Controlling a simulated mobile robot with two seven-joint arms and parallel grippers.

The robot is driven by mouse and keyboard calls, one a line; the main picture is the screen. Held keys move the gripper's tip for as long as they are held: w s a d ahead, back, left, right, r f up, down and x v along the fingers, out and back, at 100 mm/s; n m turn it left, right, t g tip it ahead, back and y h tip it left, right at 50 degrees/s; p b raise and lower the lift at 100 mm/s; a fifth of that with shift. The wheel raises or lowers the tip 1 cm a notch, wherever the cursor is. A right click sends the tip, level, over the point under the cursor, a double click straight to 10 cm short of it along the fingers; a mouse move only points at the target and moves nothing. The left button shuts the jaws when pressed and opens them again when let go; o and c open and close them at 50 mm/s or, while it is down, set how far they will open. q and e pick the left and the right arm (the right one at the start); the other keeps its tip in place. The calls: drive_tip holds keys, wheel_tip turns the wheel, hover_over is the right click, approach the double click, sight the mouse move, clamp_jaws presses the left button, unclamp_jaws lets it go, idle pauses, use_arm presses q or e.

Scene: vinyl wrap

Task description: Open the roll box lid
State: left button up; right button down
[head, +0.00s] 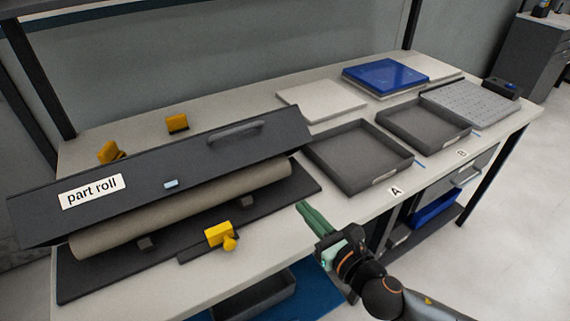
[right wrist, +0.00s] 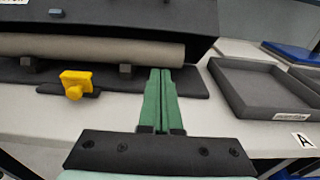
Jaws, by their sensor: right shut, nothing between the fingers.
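The roll box lid (head: 150,179) is a long dark panel labelled "part roll", with a grey handle (head: 235,132) near its upper right. It is tilted above a beige roll (head: 190,208), whose front is exposed; the lid's underside edge also shows in the right wrist view (right wrist: 130,12). The dark box base (head: 275,205) lies under the roll. My right gripper (head: 303,208) has green fingers and is shut and empty, in front of the base's right end, apart from the lid. It also shows in the right wrist view (right wrist: 161,72). My left gripper is not in view.
A yellow clamp-like piece (head: 219,234) sits at the base's front edge. Tray A (head: 358,182) and tray B (head: 424,147) stand to the right. A white board (head: 321,100) and a blue slab (head: 386,74) lie behind. Bare table shows along the front edge.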

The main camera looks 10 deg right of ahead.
drive_tip(key=x, duration=0.9)
drive_tip(key=shift+w, duration=0.15)
drive_tip(key=shift+w+a+r+p, duration=0.25)
drive_tip(key=shift+w+r, duration=0.15)
drive_tip(key=shift+w, duration=0.15)
drive_tip(key=shift+w+a+r+p, duration=0.15)
drive_tip(key=shift+w+r+p, duration=0.1)
drive_tip(key=shift+w+r, duration=0.25)
drive_tip(key=shift+w+a+r+p, duration=0.25)
drive_tip(key=shift+w+r, duration=0.1)
drive_tip(key=shift+w, duration=0.3)
